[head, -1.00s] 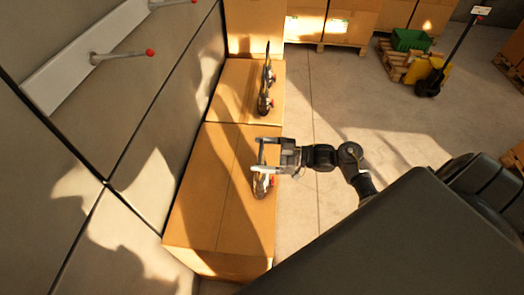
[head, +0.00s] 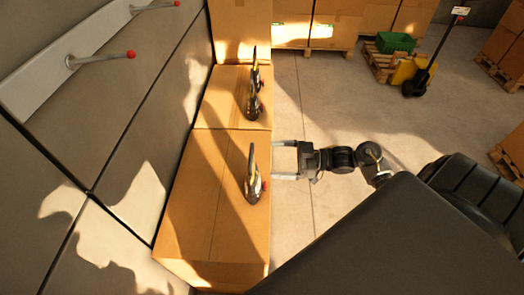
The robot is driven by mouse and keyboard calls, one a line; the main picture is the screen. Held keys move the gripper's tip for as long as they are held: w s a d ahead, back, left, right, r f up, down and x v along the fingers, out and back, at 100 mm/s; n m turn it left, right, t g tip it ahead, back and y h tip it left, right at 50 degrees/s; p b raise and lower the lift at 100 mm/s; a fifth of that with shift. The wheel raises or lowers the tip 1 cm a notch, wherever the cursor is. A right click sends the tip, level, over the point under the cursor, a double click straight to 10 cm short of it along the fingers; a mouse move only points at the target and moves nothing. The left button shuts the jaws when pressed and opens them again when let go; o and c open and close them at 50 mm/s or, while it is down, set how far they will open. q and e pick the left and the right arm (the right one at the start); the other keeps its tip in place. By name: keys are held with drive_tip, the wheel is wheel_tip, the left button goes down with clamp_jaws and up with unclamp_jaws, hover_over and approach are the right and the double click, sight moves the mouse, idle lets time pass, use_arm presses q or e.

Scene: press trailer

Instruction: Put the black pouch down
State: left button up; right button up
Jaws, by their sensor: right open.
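A dark, shiny pouch (head: 254,182) stands upright on the near cardboard box (head: 195,215), close to the box's right edge. I take it to be the black pouch; its face is seen mostly edge-on. My right gripper (head: 276,160) is just right of the pouch, open and empty, its two fingers pointing left towards it with a small gap. My left gripper is out of view.
More dark upright pouches (head: 254,100) stand on the box behind. A grey wall with a rail of red-tipped pegs (head: 105,57) runs along the left. Clear floor (head: 325,110) lies to the right. A green crate (head: 394,42) and a pallet jack (head: 420,80) stand farther back.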

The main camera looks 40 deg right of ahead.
drive_tip(key=shift+b+v, duration=0.35)
drive_tip(key=shift+v, duration=1.5)
